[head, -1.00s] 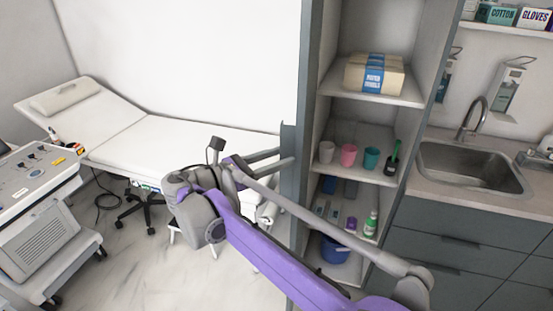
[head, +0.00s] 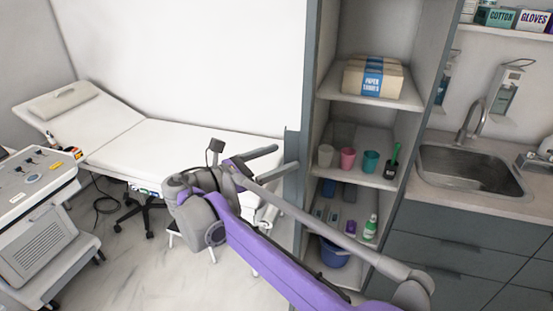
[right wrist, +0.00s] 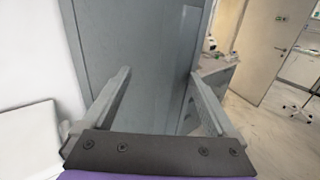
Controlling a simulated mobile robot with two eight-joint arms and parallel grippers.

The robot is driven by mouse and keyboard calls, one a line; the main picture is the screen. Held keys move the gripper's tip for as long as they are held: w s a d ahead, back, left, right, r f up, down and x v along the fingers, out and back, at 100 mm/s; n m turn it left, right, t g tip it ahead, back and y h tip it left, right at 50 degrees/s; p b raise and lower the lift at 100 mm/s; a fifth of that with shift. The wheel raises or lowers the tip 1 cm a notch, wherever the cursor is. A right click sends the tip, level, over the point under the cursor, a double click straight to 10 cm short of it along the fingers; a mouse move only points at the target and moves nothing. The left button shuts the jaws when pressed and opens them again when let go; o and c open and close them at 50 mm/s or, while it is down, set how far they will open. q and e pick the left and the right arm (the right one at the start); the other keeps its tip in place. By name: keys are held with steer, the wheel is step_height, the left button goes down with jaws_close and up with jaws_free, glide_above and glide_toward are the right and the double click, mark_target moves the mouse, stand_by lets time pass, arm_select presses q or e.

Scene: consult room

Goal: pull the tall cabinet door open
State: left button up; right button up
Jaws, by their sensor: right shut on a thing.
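The tall cabinet (head: 424,60) stands open in the head view, its shelves showing. Its grey door (head: 297,150) shows as a narrow upright panel at the cabinet's left side, swung out and seen nearly edge-on. My right gripper (head: 287,157) is at the door's left side, shut on the door. In the right wrist view the grey door panel (right wrist: 140,45) fills the middle beyond the two fingers (right wrist: 160,88). The exact part held, edge or handle, is hidden. My left gripper is not in view.
A white exam couch (head: 170,145) lies behind my gripper. A machine on a cart (head: 40,230) stands at left, a sink (head: 470,170) at right. Floor between cart and cabinet is partly open.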

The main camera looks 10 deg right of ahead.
steer(key=shift+w+f, duration=0.1)
steer(key=shift+w, duration=0.1)
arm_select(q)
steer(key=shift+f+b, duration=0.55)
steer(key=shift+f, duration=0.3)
arm_select(e)
steer(key=v, duration=1.1)
steer(key=shift+s, duration=0.15)
